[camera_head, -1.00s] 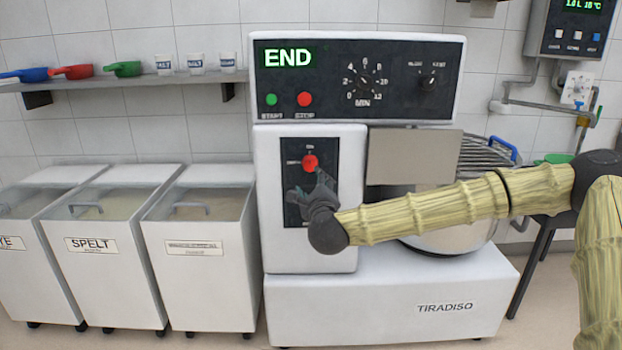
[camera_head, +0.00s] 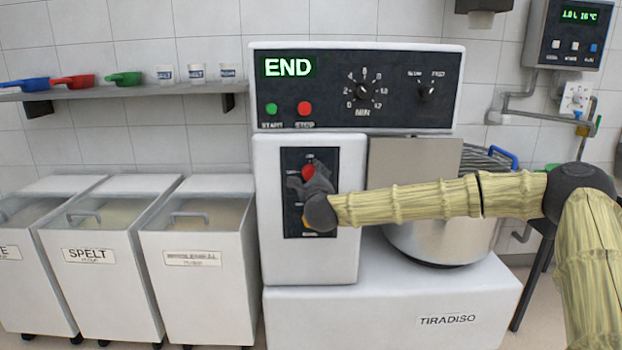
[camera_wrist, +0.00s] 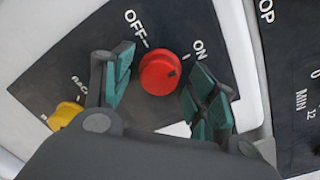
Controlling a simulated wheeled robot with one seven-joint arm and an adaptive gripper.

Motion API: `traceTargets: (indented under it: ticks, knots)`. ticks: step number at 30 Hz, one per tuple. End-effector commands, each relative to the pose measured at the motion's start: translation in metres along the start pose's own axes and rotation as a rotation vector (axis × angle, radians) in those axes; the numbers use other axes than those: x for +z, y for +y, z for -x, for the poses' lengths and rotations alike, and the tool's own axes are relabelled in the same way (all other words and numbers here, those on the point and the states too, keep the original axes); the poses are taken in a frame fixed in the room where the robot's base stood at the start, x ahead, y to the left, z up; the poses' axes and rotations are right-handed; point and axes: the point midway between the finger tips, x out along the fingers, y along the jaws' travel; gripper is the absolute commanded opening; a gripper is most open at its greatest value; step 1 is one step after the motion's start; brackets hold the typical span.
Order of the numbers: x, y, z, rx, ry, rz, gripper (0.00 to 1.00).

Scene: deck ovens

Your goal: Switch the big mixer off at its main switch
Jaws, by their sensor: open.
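The big mixer (camera_head: 310,270) is white, with a display reading END. Its main switch is a round red knob (camera_head: 308,171) on a black plate (camera_head: 333,160) on the mixer's front. In the wrist view the red knob (camera_wrist: 160,73) lies between the words OFF and ON, and its dark mark faces toward ON. My gripper (camera_head: 308,181) is in front of the plate and partly covers the knob in the head view. In the wrist view my gripper (camera_wrist: 160,92) is open, with one green-padded finger on each side of the knob. I cannot tell whether either finger touches it.
A yellow knob (camera_wrist: 66,115) sits on the same plate, close to the left finger. Green and red buttons (camera_head: 304,108) and two dials are on the panel above. A steel bowl (camera_head: 440,240) is right of the plate. Flour bins (camera_head: 190,258) stand left.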

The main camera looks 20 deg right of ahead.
Motion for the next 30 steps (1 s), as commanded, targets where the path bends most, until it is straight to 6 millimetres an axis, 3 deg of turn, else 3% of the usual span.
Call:
traceTargets:
  ticks: [9, 17, 30]
  knots:
    - [0.0, 0.0, -0.0023, 0.001, 0.0, 0.0, 0.58]
    - [0.0, 0.0, -0.0022, 0.0, 0.0, 0.0, 0.13]
    - [0.0026, -0.0024, -0.0026, 0.002, 0.002, 0.039, 0.12]
